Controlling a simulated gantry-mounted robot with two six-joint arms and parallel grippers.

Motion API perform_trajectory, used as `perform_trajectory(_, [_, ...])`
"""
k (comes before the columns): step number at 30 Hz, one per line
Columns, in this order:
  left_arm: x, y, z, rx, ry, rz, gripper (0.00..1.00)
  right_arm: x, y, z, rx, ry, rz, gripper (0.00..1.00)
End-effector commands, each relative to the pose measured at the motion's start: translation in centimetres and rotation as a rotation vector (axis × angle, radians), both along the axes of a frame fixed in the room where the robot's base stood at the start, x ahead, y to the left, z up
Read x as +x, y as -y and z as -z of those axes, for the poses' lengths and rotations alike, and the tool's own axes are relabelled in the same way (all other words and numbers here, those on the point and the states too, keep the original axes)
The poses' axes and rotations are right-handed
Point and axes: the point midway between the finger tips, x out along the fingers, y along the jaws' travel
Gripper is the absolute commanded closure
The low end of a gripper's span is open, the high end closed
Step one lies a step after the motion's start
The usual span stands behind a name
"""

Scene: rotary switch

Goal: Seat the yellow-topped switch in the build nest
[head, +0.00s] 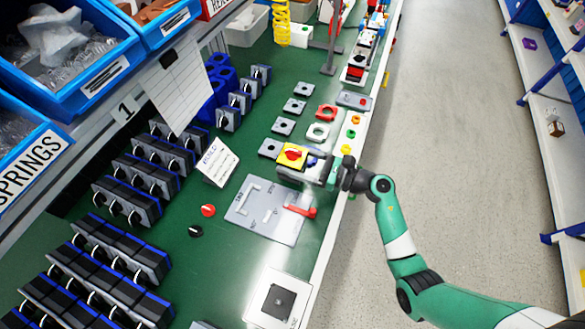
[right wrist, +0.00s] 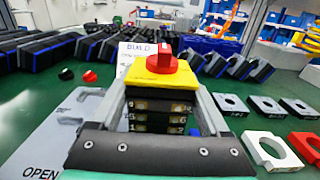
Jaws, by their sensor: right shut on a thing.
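The yellow-topped switch (head: 291,155) has a red knob on its yellow plate and a stacked black body. It also shows upright in the right wrist view (right wrist: 158,85). My right gripper (head: 297,165) is shut on it, with one finger on each side of its body in the right wrist view (right wrist: 160,112). A grey plate (head: 250,222) with L-shaped marks and a red lever (head: 301,211) lies just below the gripper in the head view. A card reading BUILD (head: 214,162) stands beside it; I cannot tell for sure which part is the nest. My left gripper is out of view.
Rows of black switch bodies (head: 130,190) fill the left of the green bench. Grey square plates (head: 283,126), a red ring (head: 327,112) and a white ring (head: 318,132) lie beyond the gripper. Red (head: 208,210) and black (head: 195,231) knobs lie left of the grey plate.

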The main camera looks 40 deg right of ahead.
Motion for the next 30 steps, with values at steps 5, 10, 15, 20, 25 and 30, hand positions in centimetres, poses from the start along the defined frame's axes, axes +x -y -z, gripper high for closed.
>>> perform_trajectory(5, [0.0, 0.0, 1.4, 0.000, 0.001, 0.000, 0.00, 0.5, 0.3, 2.0, 0.001, 0.000, 0.000, 0.94])
perform_trajectory(10, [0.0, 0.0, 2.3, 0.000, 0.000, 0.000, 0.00, 0.5, 0.3, 3.7, -0.001, 0.001, 0.001, 0.94])
perform_trajectory(15, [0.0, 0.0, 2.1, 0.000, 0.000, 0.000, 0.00, 0.4, 0.3, 3.4, 0.000, 0.002, 0.001, 0.94])
perform_trajectory(20, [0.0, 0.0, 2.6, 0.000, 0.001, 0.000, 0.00, 0.4, 0.3, 4.0, -0.001, 0.001, 0.000, 0.94])
perform_trajectory(25, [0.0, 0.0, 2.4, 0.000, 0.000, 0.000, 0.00, 0.4, 0.3, 3.9, 0.000, 0.000, 0.000, 0.00])
perform_trajectory(30, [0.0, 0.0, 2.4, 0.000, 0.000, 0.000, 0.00, 0.4, 0.2, 3.9, -0.001, 0.000, 0.000, 0.00])
